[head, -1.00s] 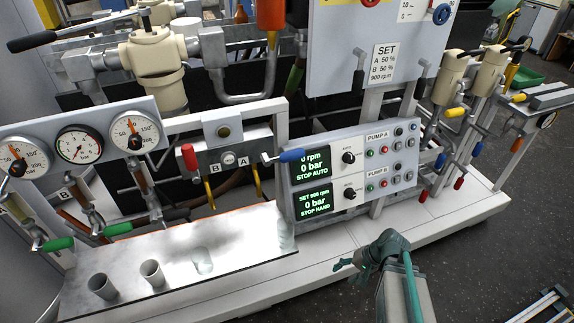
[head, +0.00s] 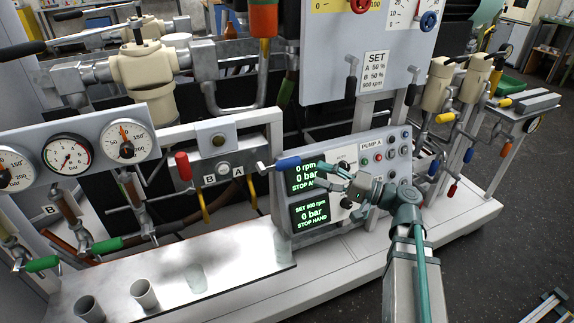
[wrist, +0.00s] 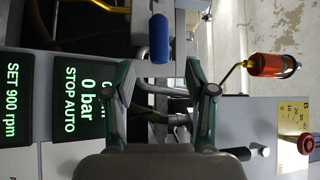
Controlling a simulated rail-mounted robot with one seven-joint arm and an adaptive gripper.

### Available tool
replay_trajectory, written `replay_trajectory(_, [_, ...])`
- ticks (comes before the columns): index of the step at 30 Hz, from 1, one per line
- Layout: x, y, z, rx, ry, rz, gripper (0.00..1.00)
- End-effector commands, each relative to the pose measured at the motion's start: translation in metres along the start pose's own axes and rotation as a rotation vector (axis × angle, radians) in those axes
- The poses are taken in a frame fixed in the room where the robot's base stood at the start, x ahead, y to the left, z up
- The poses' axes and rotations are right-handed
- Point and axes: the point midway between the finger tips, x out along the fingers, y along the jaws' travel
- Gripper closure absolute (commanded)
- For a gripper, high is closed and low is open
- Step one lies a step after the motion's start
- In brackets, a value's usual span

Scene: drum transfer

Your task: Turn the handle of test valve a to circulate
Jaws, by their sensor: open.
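The valve block (head: 218,141) carries the letters B and A. A lever with a blue grip (head: 287,163) sticks out from its A side, to the right, and a red grip (head: 183,166) stands upright on its B side. My gripper (head: 322,174) is open and empty in front of the pump panel, just right of and below the blue grip. In the wrist view the blue grip (wrist: 159,38) lies ahead of the gap between my open fingers (wrist: 160,80), apart from them. The rest of the blue grip's lever is hard to see there.
The pump panel (head: 349,139) with screens and knobs is close behind my gripper, which partly covers it. A steel tray (head: 235,262) with cups (head: 144,293) lies below. Gauges (head: 68,153) and green-handled valves (head: 107,245) are at left. An orange cylinder (wrist: 272,65) shows in the wrist view.

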Motion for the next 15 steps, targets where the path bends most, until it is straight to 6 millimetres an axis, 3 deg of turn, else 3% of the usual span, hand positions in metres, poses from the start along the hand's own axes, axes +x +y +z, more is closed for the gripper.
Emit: replay_trajectory(15, [0.080,0.001,0.000,0.001,-0.002,0.003,0.44])
